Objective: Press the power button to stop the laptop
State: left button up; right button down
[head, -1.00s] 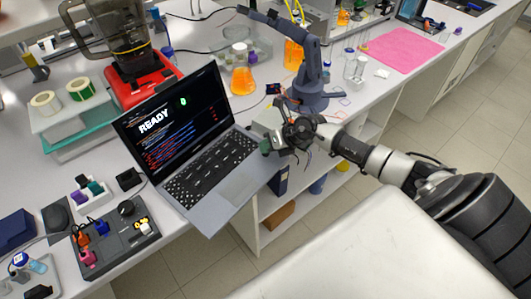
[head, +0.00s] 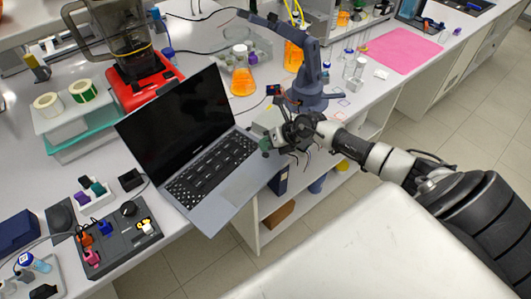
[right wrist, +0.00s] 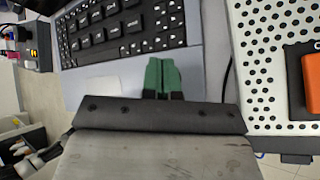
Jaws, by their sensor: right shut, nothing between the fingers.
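The laptop (head: 222,197) stands open near the front edge of the bench, and its screen (head: 178,122) is black. Its keyboard (right wrist: 125,25) shows at the top of the right wrist view. My right gripper (head: 267,148) is at the laptop's right side, near the keyboard end. In the right wrist view, its green fingertips (right wrist: 162,72) are together with nothing between them, over the grey deck beside the keys. I cannot make out the power button or tell whether the fingertips touch the deck.
A perforated light panel (right wrist: 273,70) lies just right of the laptop. A small blue-grey robot arm (head: 309,75) and a flask of orange liquid (head: 243,78) stand behind. A dark control box (head: 120,240) is at the left. A pink mat (head: 403,52) lies far right.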

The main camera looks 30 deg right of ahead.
aim_at(267, 153)
notch_tip(267, 153, up, 6)
jog(key=p, duration=0.5)
